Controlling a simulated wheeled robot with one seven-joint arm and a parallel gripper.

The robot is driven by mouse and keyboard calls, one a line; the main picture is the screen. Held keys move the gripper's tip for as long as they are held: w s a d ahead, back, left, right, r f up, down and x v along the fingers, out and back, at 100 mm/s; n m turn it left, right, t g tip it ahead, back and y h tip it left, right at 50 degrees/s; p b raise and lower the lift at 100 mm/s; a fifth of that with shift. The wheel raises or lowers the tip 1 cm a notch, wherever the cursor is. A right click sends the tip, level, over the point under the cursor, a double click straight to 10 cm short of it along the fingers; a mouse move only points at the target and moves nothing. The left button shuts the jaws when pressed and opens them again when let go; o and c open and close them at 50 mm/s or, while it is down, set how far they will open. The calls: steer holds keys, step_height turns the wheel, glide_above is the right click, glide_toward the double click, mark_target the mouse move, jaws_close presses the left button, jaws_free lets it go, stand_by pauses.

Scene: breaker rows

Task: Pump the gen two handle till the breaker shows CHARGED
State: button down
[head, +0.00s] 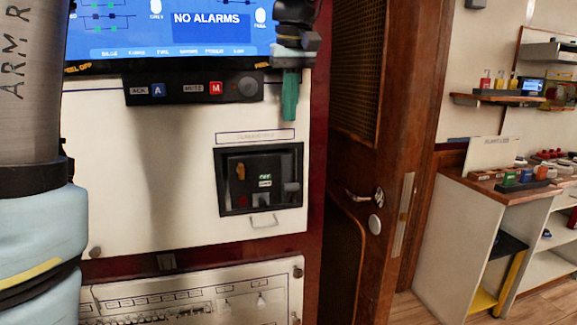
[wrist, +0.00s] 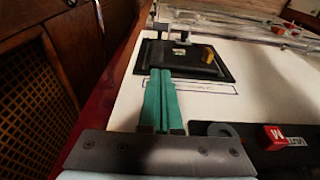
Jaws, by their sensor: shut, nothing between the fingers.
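The breaker (head: 222,190) is a black-framed unit set in a white panel, with a label strip (head: 258,136) above it too blurred to read. Its face carries an orange knob (head: 240,171), a small green label (head: 264,177) and a white one below it, not clearly legible. A grey lever-like block (head: 292,188) sits at the face's right side; I cannot tell surely that it is the pump handle. My gripper (head: 289,112) has green fingers, shut and empty, above the breaker's upper right corner. In the wrist view the fingers (wrist: 161,74) point toward the breaker (wrist: 185,72), apart from the lever.
A screen (head: 200,25) reading NO ALARMS and a black button strip (head: 195,88) lie above left. A lower breaker row (head: 200,295) runs below. A wooden door (head: 375,130) stands at right, beside a cabinet with a worktop (head: 455,183).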

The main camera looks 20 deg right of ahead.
steer(key=p, duration=0.3)
glide_above(290, 169)
steer(key=s+a, duration=0.2)
steer(key=s, duration=0.1)
step_height(290, 169, down, 9)
steer(key=shift+s+f+p, duration=0.15)
steer(key=shift+s+f, duration=0.15)
steer(key=shift+f, duration=0.4)
steer(key=shift+s+f+p, duration=0.15)
steer(key=shift+s+f, duration=0.1)
steer(key=shift+f, duration=0.45)
steer(key=shift+s+f+p, duration=0.15)
steer(key=shift+s+f, duration=0.15)
steer(key=shift+f, duration=0.4)
steer(key=shift+f, duration=0.1)
